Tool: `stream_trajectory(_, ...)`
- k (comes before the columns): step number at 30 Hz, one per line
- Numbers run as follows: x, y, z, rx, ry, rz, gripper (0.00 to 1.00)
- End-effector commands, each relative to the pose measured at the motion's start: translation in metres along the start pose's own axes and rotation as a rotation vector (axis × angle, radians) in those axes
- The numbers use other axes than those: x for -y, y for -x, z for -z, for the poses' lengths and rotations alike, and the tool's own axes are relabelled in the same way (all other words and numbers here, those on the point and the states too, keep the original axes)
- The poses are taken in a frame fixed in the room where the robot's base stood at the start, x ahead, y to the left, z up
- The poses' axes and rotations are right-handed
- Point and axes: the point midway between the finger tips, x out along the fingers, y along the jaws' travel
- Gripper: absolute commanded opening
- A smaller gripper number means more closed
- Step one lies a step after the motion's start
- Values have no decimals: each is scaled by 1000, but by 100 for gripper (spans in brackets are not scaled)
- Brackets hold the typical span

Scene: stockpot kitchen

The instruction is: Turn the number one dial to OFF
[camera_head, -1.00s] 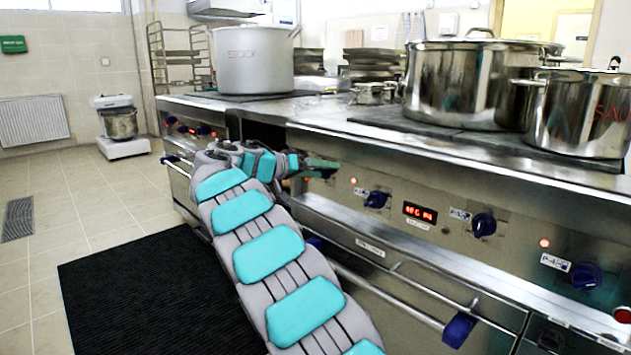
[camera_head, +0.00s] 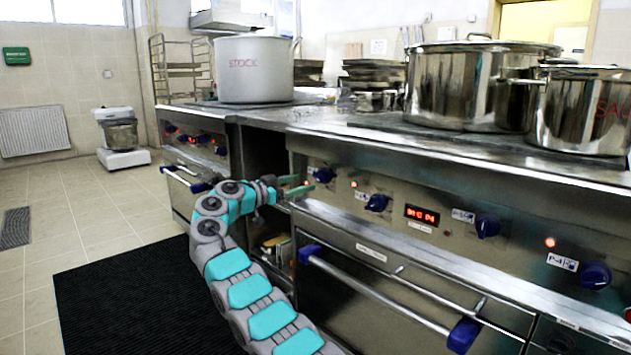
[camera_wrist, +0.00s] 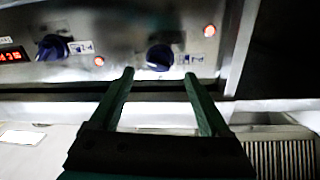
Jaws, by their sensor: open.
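The dial nearest my gripper is a dark blue knob (camera_head: 322,174) at the left end of the near range's front panel. It also shows in the wrist view (camera_wrist: 160,57), between and just beyond the fingertips. A small label (camera_wrist: 192,58) sits beside it; I cannot read its number surely, nor the knob's setting. My gripper (camera_head: 299,185) is open and empty, its green fingers pointing at the panel; in the wrist view the fingertips (camera_wrist: 159,75) are apart. A second blue dial (camera_head: 376,203) is farther right, also in the wrist view (camera_wrist: 52,47).
A red display (camera_head: 422,214) and more dials (camera_head: 487,225) continue rightward. Below is an oven handle bar (camera_head: 380,295) with blue ends. An open shelf gap (camera_head: 265,155) separates the two ranges. A stockpot (camera_head: 253,70) and steel pots (camera_head: 470,85) stand on top.

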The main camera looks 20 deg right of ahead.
Motion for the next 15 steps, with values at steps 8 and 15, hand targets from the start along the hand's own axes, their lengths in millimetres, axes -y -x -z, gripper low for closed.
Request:
stream_trajectory(8, 0, -43, 3, 0, 2, -2, 81)
stream_trajectory(15, 0, -62, 1, -1, 2, 2, 81)
